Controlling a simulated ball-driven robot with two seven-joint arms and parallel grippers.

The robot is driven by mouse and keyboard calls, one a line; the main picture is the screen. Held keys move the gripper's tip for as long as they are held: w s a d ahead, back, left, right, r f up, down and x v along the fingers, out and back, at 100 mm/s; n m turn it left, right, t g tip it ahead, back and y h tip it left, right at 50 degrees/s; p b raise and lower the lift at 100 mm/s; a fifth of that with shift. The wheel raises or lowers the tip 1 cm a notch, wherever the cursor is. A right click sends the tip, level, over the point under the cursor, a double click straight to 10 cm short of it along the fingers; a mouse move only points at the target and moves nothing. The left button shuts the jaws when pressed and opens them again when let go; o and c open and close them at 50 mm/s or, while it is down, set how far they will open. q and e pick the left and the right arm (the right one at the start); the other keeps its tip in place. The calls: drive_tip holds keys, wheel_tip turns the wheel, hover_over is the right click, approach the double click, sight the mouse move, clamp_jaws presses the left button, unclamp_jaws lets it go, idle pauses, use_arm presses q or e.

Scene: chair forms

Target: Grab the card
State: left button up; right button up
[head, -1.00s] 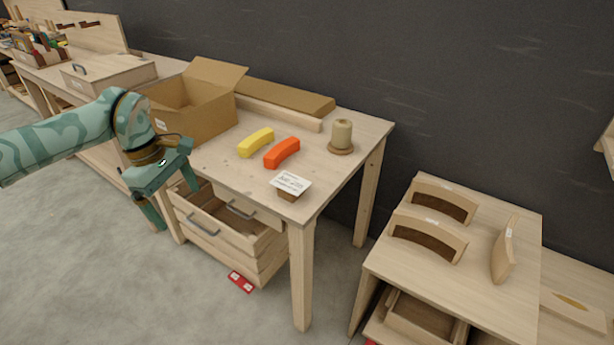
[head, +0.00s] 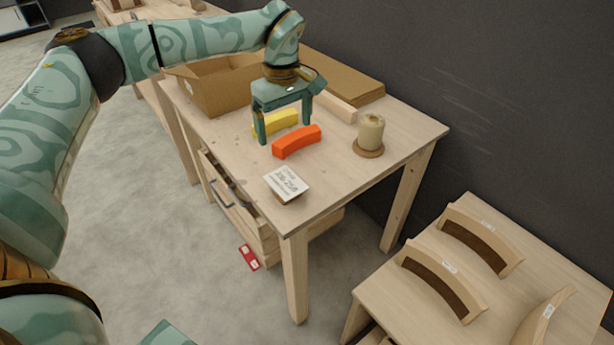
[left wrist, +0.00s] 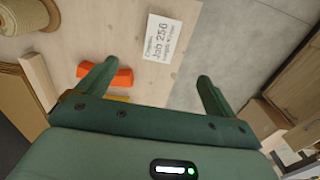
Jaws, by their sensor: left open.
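A white card (head: 287,183) with printed text leans on a small brown holder near the front corner of the wooden table. It also shows in the left wrist view (left wrist: 165,38), where it reads "Job 256". My left gripper (head: 285,132) is open and empty above the table, by the yellow and orange blocks, behind the card in the head view. In the left wrist view the card lies beyond the gap between my left fingertips (left wrist: 157,71), not touched. My right gripper is not in view.
An orange block (head: 297,141) and a yellow block (head: 284,119) lie below my left gripper. A spool (head: 370,133) stands right, an open cardboard box (head: 222,88) behind. A half-open drawer (head: 228,192) is under the table. A red card-like piece (head: 249,257) lies on the floor.

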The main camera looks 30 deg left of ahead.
use_arm(q)
drive_tip(key=b, duration=0.3)
hover_over(290, 186)
drive_tip(key=f, duration=0.9)
drive_tip(key=shift+w+a+f, duration=0.3)
drive_tip(key=shift+a+f, duration=0.1)
drive_tip(key=shift+s+f, duration=0.15)
drive_tip(key=shift+f, duration=0.6)
drive_tip(key=f, duration=0.1)
drive_tip(key=f+b, duration=0.1)
drive_tip(key=f, duration=0.1)
drive_tip(key=f+b, duration=0.1)
drive_tip(key=shift+s+d+f, duration=0.15)
drive_tip(key=shift+d+f, duration=0.15)
drive_tip(key=shift+r, duration=0.15)
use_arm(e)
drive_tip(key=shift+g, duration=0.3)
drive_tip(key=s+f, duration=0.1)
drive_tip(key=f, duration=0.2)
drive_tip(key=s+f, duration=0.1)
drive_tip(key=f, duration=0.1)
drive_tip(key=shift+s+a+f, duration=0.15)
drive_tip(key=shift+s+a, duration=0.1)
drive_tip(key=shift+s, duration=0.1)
use_arm(q)
drive_tip(key=shift+s, duration=0.1)
drive_tip(key=shift+f, duration=0.25)
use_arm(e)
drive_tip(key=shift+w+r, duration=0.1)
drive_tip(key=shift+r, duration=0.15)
